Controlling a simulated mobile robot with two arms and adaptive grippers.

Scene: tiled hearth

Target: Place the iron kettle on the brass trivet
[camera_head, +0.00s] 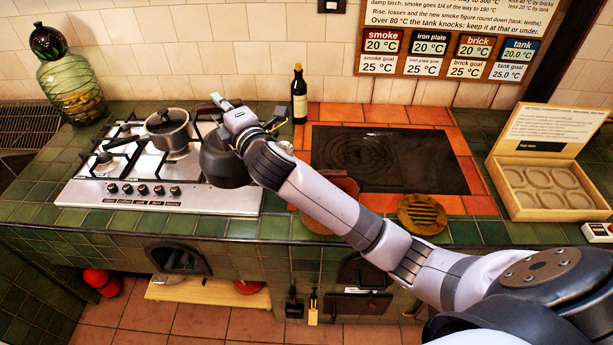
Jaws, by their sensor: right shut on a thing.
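The dark iron kettle (221,165) is at the right side of the gas hob, partly hidden by my right arm. I cannot tell whether it rests on the hob or hangs just above it. My right gripper (228,112) is shut on the kettle at its top; the fingertips are hard to make out. The brass trivet (422,214), round and slatted, lies at the front edge of the hearth, right of my forearm, with nothing on it. My left gripper is not in view.
A lidded saucepan (168,131) stands on the hob (100,192). A dark bottle (299,95) stands behind. A round wooden board (345,186) is partly under my arm. The black iron plate (425,155) is bare. An open wooden box (545,180) stands at right.

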